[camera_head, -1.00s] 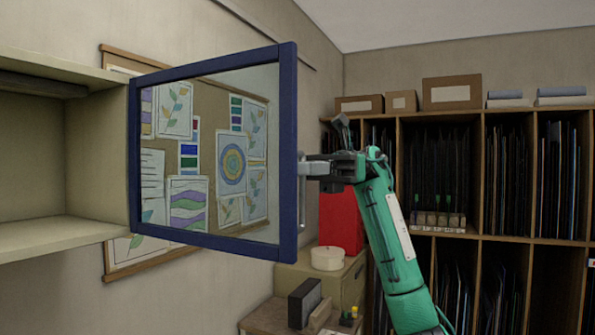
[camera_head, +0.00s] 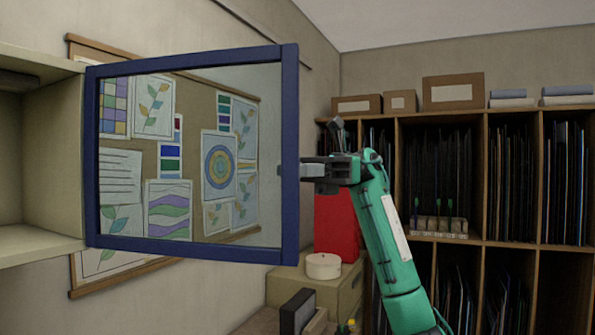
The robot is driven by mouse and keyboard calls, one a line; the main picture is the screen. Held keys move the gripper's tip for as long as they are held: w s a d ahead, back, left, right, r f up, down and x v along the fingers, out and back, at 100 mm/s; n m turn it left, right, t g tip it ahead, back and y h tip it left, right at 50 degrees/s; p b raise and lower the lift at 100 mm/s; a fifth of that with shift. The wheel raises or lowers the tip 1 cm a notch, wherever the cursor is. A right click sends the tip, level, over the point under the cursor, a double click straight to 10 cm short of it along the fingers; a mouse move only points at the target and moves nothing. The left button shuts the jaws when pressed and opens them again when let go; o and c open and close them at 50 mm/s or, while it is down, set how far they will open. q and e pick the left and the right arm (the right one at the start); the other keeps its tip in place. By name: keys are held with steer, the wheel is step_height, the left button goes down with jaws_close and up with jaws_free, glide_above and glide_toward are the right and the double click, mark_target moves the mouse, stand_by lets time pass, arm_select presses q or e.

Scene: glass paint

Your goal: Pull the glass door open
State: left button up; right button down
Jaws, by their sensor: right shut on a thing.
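The glass door (camera_head: 190,255) has a blue frame around a clear pane and stands swung out from the cream cabinet (camera_head: 50,175) at the left. Its left edge meets the cabinet's side. My right gripper (camera_head: 308,172) is at the door's right-hand frame edge, about mid-height, shut on the door's handle. The handle is mostly hidden behind the frame and the fingers. My right arm is green and comes up from the lower right. My left gripper is not in view.
A pinboard with pictures shows through the pane on the wall behind. Below the gripper are a red box (camera_head: 337,225), a white round container (camera_head: 323,266) and a dark upright box (camera_head: 297,312). Wooden shelves (camera_head: 480,240) with folders fill the right side.

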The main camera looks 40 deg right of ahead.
steer(key=c, duration=1.6)
jaws_free()
steer(key=shift+o, duration=0.2)
steer(key=w+d+b, duration=0.1)
steer(key=d+b, duration=0.1)
steer(key=d, duration=1.1)
steer(key=shift+d, duration=0.4)
